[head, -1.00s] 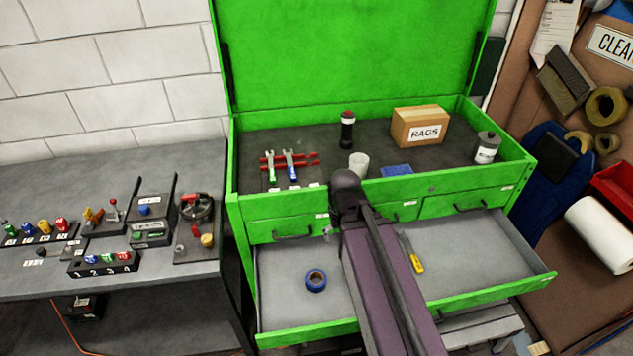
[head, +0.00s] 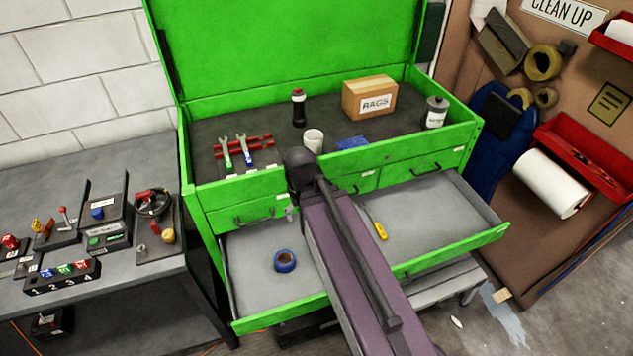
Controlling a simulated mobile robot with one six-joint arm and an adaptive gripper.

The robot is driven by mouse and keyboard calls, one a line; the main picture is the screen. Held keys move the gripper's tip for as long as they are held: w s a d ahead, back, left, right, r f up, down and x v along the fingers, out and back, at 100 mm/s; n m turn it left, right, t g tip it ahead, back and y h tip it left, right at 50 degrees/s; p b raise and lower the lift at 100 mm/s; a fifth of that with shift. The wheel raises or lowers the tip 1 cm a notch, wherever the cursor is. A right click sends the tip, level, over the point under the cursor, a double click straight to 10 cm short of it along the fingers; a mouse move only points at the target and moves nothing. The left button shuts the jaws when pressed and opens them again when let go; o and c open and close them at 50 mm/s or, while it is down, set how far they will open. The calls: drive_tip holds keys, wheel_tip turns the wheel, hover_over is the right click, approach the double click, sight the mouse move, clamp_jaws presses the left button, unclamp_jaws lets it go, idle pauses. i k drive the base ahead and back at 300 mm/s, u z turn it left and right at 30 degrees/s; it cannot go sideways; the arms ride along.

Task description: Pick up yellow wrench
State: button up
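A tool with a yellow handle (head: 380,231) lies in the right part of the open drawer, just right of my arm. Its grey end is partly hidden, and I cannot tell if it is a wrench. Two wrenches lean on a red rack in the top tray: one with a green handle (head: 226,156) and one with a blue handle (head: 243,152). No clearly yellow wrench shows there. My arm reaches over the drawer to the chest's front. Only a small grey part of my gripper (head: 291,213) shows below the dark joint; its fingers are hidden.
The green chest (head: 193,192) has its lid up. Its tray holds a rags box (head: 370,98), a white cup (head: 313,141), a black bottle (head: 298,108) and a grey can (head: 435,112). Blue tape (head: 285,261) lies in the open drawer (head: 245,288). A cluttered bench (head: 150,282) stands left.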

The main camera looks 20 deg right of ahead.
sight(382, 235)
drive_tip(key=k, duration=1.35)
drive_tip(key=z, duration=0.45)
drive_tip(key=i, duration=0.85)
drive_tip(key=z, duration=0.15)
